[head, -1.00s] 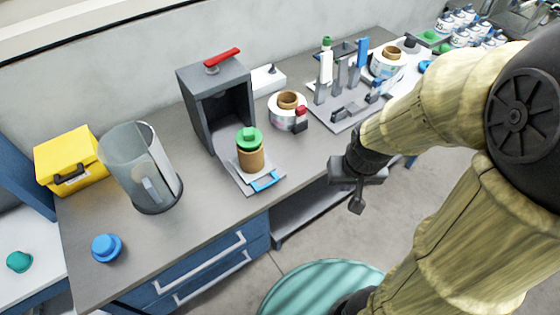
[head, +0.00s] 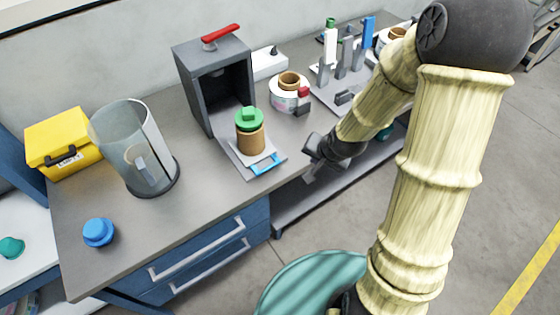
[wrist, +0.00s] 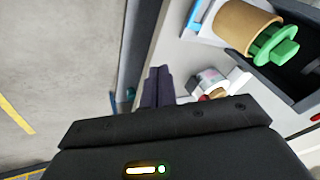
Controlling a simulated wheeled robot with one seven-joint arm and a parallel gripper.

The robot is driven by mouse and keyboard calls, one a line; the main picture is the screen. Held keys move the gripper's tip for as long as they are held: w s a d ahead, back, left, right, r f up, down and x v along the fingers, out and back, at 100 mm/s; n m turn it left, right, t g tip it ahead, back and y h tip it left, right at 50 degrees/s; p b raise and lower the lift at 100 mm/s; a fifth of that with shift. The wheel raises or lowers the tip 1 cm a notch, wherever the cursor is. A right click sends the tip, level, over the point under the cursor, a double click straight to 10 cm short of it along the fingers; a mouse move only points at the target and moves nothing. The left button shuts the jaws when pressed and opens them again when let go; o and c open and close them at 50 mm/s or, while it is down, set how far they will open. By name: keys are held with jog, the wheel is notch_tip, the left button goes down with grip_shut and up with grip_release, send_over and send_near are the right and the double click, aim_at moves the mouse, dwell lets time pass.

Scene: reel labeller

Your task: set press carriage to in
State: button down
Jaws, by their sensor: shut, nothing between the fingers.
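The press (head: 222,85) is a dark grey open-fronted box with a red lever on top. Its carriage (head: 236,154) is a light grey plate sticking out of the front, with a blue handle (head: 265,164) on its near edge. A brown roll (head: 250,138) with a green cap (head: 249,119) stands on the carriage. My gripper (head: 308,165) is shut and empty, to the right of the handle and apart from it, near the bench's front edge. In the wrist view the closed fingers (wrist: 158,86) point past the bench edge, and the handle (wrist: 194,14) shows at the top.
A labelled reel (head: 289,92) stands right of the press. A grey rack (head: 345,75) with upright tools is behind my arm. A clear cylinder (head: 135,150), a blue knob (head: 98,232) and a yellow box (head: 62,140) are at left.

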aim_at(275, 154)
jog(key=w+a+f+m+t+y+b, duration=0.2)
jog(key=w+a+f+m+y+b, duration=0.1)
jog(key=w+a+f+m, duration=0.2)
notch_tip(275, 154, down, 3)
jog(key=shift+w+a+r+m+t, duration=0.15)
jog(key=shift+w+a+m+t, duration=0.3)
jog(key=shift+w, duration=0.3)
jog(key=shift+d, duration=0.15)
jog(key=x, duration=0.5)
jog(key=p+x, duration=0.1)
jog(key=x, duration=0.4)
jog(key=shift+s+a, duration=0.2)
jog(key=shift+w, duration=0.1)
